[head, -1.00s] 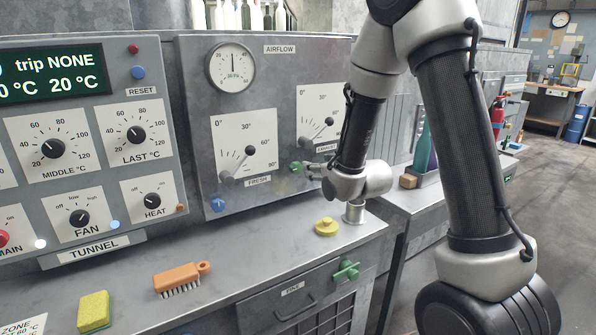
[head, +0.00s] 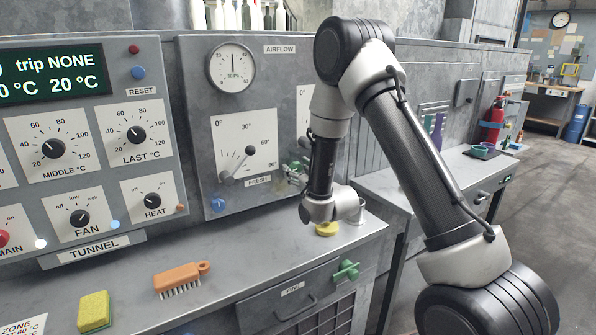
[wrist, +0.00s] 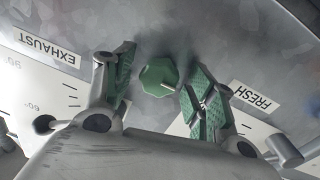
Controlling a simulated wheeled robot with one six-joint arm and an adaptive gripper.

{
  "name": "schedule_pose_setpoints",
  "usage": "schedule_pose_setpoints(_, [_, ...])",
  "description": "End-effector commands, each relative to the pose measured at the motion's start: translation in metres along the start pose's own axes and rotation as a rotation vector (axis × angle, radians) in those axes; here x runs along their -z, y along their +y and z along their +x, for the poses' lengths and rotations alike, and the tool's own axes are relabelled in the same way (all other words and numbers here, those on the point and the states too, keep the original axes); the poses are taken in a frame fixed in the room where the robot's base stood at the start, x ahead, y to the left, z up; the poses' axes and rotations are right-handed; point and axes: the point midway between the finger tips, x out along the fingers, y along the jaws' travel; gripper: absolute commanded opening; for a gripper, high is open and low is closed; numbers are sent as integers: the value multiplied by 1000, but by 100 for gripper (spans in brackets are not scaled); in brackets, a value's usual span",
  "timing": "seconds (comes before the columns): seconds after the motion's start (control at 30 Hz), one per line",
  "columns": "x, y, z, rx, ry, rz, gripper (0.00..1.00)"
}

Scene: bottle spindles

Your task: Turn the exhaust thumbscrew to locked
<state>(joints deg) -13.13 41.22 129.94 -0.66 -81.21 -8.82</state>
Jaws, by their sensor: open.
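The exhaust thumbscrew appears in the wrist view as a green faceted knob (wrist: 158,76) with a pale line across its face. It sits on the grey panel between the upside-down EXHAUST and FRESH labels. My gripper (wrist: 158,84) is open, with one green-padded finger on each side of the knob. Gaps show between the pads and the knob, and I see no contact. In the head view my gripper (head: 297,174) is at the panel, right of the FRESH label. There the thumbscrew cannot be told apart from the green pads, and my arm hides most of the exhaust dial.
The fresh lever dial (head: 246,150) is just left of my gripper, with a blue knob (head: 218,204) below it. A yellow knobbed piece (head: 327,229) and an orange brush (head: 181,277) lie on the counter (head: 250,262). A green handle (head: 346,270) sticks out from the counter's front.

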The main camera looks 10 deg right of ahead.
Motion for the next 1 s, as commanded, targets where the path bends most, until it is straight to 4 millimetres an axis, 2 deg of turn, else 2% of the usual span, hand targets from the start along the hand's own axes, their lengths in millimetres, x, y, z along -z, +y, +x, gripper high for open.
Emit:
schedule_pose_setpoints(0.23, [0, 0, 1, 0, -1, 0, 56])
schedule_pose_setpoints(0.4, [0, 0, 1, 0, -1, 0, 25])
schedule_pose_setpoints(0.5, [0, 0, 1, 0, -1, 0, 10])
schedule_pose_setpoints(0.77, [0, 0, 1, 0, -2, 16, 10])
schedule_pose_setpoints(1.0, [0, 0, 1, 1, -10, 117, 10])
